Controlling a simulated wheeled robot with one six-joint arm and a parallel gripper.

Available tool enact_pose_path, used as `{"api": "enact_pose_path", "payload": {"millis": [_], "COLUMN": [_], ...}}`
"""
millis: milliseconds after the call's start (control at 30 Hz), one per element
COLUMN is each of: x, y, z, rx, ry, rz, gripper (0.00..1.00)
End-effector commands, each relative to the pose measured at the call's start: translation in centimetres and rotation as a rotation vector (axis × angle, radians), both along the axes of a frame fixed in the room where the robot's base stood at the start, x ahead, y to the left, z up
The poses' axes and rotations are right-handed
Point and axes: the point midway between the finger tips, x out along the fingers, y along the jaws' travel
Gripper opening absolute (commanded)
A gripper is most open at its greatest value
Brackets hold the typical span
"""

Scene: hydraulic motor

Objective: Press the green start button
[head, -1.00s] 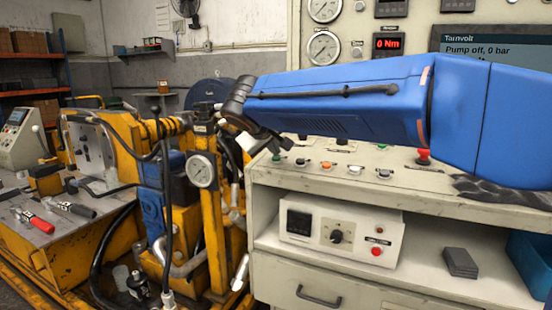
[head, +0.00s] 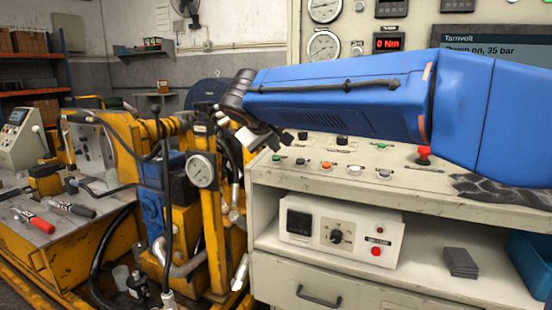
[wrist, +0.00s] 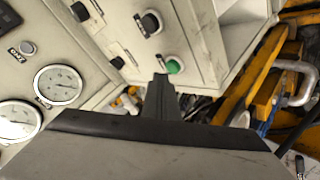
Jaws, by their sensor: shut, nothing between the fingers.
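The green start button (wrist: 174,66) sits near the corner of the pale control panel in the wrist view. It also shows as a small green cap (head: 276,158) at the left end of the console's front button row in the head view. My gripper (wrist: 160,80) is shut and empty. In the wrist view its tip appears just beside the green button; I cannot tell whether they touch. In the head view my gripper (head: 250,140) hangs at the console's left end, above the button. The display (head: 490,52) shows "Pump on, 35 bar", partly covered by my arm.
A red mushroom button (head: 424,153) and several other buttons stand on the same console top (head: 460,200). Black knobs (wrist: 150,22) lie close to the green one. The yellow hydraulic rig (head: 212,215) with its hoses and gauge (head: 200,170) stands left of the console.

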Motion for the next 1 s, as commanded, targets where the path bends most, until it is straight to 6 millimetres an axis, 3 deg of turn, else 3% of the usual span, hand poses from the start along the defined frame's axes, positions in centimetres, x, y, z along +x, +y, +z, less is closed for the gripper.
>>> {"api": "enact_pose_path", "payload": {"millis": [367, 1000], "x": [-0.1, -0.7], "y": [0.0, 0.3], "z": [0.3, 4.8], "rx": [0.0, 0.0], "ry": [0.0, 0.0], "rz": [0.0, 0.0], "gripper": [0.0, 0.0]}}
